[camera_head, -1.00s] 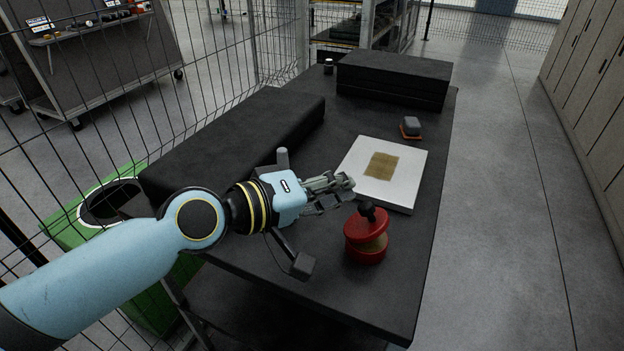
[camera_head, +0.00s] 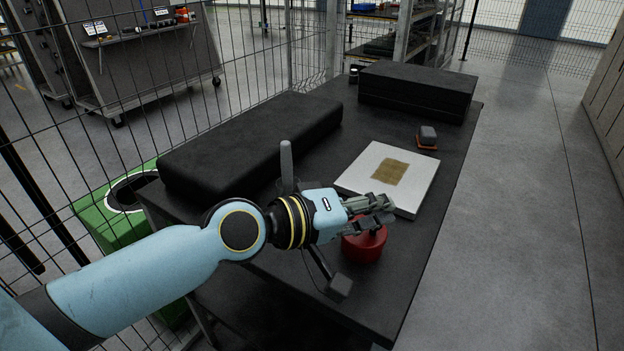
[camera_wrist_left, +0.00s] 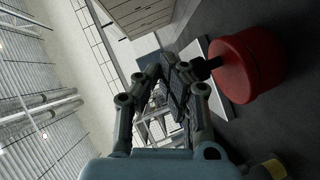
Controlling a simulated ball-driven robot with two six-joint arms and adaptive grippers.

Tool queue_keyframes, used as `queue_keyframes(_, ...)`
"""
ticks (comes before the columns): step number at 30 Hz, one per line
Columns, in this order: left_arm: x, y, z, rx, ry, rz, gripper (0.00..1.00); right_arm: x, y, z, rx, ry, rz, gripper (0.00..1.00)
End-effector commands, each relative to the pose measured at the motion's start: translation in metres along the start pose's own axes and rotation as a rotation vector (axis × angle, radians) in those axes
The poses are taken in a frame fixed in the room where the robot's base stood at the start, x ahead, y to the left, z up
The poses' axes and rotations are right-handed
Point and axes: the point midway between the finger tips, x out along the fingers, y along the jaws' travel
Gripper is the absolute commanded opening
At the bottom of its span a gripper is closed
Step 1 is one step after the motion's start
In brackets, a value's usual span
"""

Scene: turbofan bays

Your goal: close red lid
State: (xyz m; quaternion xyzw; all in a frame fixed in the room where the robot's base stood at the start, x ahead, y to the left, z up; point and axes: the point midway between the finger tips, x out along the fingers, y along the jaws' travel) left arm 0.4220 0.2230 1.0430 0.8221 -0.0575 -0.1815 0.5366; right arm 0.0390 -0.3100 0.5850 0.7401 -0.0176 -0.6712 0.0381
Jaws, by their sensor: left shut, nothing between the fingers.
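A round red pot (camera_head: 362,250) stands near the table's right edge in the head view, with its red lid (camera_head: 372,237) on top. No gap shows between lid and pot from here, though my fingers hide part of the top. In the left wrist view, the red pot (camera_wrist_left: 258,62) is at upper right, and its black knob (camera_wrist_left: 204,68) is beside my fingers. My left gripper (camera_head: 384,208) is shut and empty, just above the lid on the knob side. I cannot tell whether it touches the knob or lid. My right gripper is not in view.
A white board with a tan square (camera_head: 416,200) lies just behind the pot. A grey block on an orange base (camera_head: 427,137) is farther back. Long black blocks (camera_head: 255,145) line the table's left side and back (camera_head: 418,90). A wire fence runs along the left.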

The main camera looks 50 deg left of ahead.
Motion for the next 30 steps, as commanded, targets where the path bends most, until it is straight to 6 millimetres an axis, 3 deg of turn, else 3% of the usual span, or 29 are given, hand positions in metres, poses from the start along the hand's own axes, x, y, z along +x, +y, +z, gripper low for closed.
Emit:
queue_keyframes(12, 0.001, -0.004, 0.001, 0.000, 0.000, 0.000, 0.00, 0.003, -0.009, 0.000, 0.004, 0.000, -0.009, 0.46)
queue_keyframes(23, -0.001, -0.004, 0.001, 0.001, 0.000, -0.001, 0.00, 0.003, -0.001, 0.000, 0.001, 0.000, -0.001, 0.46)
queue_keyframes(30, -0.034, -0.005, 0.002, 0.003, -0.004, -0.005, 0.00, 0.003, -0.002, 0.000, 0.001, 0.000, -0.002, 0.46)
